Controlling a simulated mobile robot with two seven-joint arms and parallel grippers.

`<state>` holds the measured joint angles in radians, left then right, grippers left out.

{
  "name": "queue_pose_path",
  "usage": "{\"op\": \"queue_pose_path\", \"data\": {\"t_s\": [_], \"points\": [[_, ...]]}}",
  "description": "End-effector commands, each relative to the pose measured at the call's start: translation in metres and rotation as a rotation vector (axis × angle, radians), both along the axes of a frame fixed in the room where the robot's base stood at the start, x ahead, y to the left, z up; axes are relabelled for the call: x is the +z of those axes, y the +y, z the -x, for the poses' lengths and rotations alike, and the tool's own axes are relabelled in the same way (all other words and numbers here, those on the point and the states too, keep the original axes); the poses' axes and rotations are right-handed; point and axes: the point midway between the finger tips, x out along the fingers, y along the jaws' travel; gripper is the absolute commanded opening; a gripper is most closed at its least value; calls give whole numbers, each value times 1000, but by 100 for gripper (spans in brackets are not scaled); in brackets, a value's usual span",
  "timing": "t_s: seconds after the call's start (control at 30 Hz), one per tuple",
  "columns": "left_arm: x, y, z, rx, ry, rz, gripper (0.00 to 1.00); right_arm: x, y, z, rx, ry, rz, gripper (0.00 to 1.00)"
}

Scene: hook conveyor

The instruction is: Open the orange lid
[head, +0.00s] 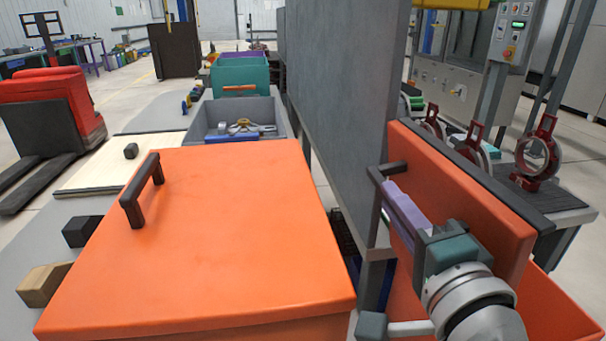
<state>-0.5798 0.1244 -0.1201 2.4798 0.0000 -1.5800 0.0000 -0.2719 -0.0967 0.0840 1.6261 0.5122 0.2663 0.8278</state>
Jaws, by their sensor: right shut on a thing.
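An orange lid (470,205) at the right is tilted up steeply, with its dark handle (377,215) on the side facing left. My right gripper (392,190), with purple fingers, comes in from the lower right and is shut on this handle. Part of the lid is hidden behind the gripper and wrist. Below it, an orange box (565,305) shows partly. A second orange lid (220,230) lies flat at the left front, with a dark handle (142,190) near its left edge; nothing holds it. My left gripper is not in view.
A tall grey panel (345,95) stands between the two orange lids. A grey bin (275,107) with metal parts and a teal bin (240,75) are behind the left lid. Red ring-shaped fixtures (538,155) stand on a bench behind the tilted lid. Small blocks (42,285) lie at the left.

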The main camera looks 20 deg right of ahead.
Motion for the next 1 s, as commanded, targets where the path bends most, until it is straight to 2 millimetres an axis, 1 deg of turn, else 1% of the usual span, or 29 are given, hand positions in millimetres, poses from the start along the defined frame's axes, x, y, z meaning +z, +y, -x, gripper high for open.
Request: {"op": "queue_pose_path", "data": {"t_s": [0.87, 0.93, 1.0], "points": [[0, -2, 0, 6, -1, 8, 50, 0, 0, 0, 1, 2, -1, 0], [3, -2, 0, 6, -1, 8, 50, 2, -4, 1, 1, -1, -12, 0], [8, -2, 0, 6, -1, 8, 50, 8, -13, 3, 1, -11, -49, 0]]}}
